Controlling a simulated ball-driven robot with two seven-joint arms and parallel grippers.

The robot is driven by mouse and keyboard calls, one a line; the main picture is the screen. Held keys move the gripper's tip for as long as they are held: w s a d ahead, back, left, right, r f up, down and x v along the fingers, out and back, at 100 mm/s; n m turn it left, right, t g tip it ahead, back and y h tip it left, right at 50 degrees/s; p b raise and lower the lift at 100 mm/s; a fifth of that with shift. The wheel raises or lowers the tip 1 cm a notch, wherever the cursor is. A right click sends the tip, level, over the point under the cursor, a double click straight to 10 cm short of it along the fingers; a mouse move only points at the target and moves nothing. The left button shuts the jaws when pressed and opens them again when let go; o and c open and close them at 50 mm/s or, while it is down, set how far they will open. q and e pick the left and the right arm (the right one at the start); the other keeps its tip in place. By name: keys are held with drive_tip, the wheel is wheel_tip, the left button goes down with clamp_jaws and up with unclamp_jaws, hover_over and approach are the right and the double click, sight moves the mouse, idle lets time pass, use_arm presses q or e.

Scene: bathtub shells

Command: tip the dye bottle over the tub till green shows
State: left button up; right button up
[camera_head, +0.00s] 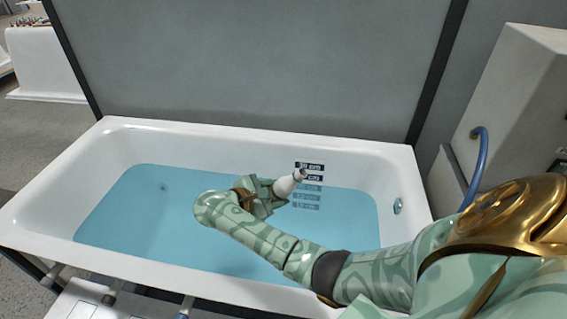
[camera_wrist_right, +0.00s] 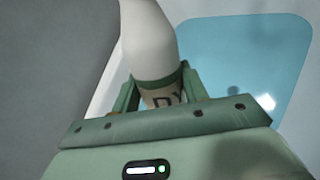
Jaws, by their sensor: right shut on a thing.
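The white dye bottle (camera_head: 288,184) is in my right gripper (camera_head: 262,196), over the right half of the tub in the head view. The bottle lies tilted, its narrow neck pointing right and slightly up. In the right wrist view the bottle (camera_wrist_right: 150,45) stands between the fingers of my right gripper (camera_wrist_right: 160,88), with part of a dark-lettered label showing. The white tub (camera_head: 130,131) holds water (camera_head: 135,215) that looks blue. I see no green in the water. My left gripper is not in view.
Dark label strips (camera_head: 310,166) sit on the tub's back wall behind the bottle. A grey panel (camera_head: 250,65) rises behind the tub. A blue hose (camera_head: 482,160) hangs at the right. The left half of the tub is clear above the water.

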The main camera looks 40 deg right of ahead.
drive_tip(key=w+a+m+t+y+b, duration=0.1)
drive_tip(key=w+f+m+t+y+b, duration=0.1)
drive_tip(key=b, duration=0.1)
drive_tip(key=shift+w+a+y, duration=0.2)
drive_tip(key=shift+a+y, duration=0.15)
drive_tip(key=shift+y, duration=0.05)
drive_tip(key=shift+w+a+f+m+t+y+b, duration=0.1)
drive_tip(key=shift+w+a+m+t+y+b, duration=0.15)
drive_tip(key=shift+t+b, duration=0.2)
drive_tip(key=b, duration=0.1)
drive_tip(key=m+t+y+b, duration=0.1)
drive_tip(key=b, duration=0.1)
drive_tip(key=y+b, duration=0.1)
drive_tip(key=b, duration=0.1)
drive_tip(key=shift+w+a+r+m+t, duration=0.25)
drive_tip(key=shift+r+t, duration=0.1)
drive_tip(key=shift+r+m+t+y+b, duration=0.35)
drive_tip(key=shift+r+t+b, duration=0.15)
drive_tip(key=shift+r+b, duration=0.25)
drive_tip(key=shift+r+m+t+y+b, duration=0.35)
drive_tip(key=shift+r+t+b, duration=0.25)
drive_tip(key=shift+r, duration=0.35)
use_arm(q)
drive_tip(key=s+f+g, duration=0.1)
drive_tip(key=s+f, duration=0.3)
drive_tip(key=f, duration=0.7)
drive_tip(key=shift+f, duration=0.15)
